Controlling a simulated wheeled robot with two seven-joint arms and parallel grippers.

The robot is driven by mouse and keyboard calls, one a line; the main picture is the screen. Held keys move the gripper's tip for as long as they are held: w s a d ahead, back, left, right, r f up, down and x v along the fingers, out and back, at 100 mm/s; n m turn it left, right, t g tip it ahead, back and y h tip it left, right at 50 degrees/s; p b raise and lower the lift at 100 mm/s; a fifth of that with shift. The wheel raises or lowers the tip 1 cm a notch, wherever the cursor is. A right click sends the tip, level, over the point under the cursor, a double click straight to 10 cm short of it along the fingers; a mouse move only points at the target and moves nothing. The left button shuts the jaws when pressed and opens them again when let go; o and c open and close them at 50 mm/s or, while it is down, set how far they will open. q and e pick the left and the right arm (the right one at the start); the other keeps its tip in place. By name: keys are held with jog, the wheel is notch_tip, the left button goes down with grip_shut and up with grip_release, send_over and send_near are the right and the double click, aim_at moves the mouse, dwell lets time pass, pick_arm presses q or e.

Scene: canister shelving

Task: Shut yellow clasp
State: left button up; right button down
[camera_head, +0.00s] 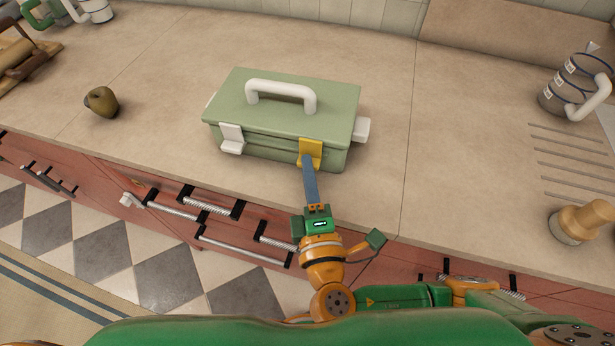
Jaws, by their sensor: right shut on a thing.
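A green box (270,115) with a white handle (281,91) stands on the counter, its lid down. A yellow clasp (311,150) is on the right part of its front side, and a white clasp (231,137) is on the left part. My right gripper (309,168) reaches up from the counter's front edge. Its blue-grey fingers are shut at the yellow clasp's lower end and hide part of it. I cannot tell whether the clasp lies fully flat against the box. My left gripper is not in view.
The beige counter (440,190) is clear around the box. A brown-green fruit-like object (102,101) lies at left. Red drawers with handles (240,247) are below the counter's front edge.

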dwell(0.5)
jog(key=c, duration=0.8)
grip_release()
jog(key=shift+w, duration=0.1)
jog(key=shift+c, duration=0.2)
jog(key=s+b, duration=0.2)
jog(key=s, duration=0.5)
jog(key=shift+d, duration=0.45)
jog(key=shift+f, duration=0.1)
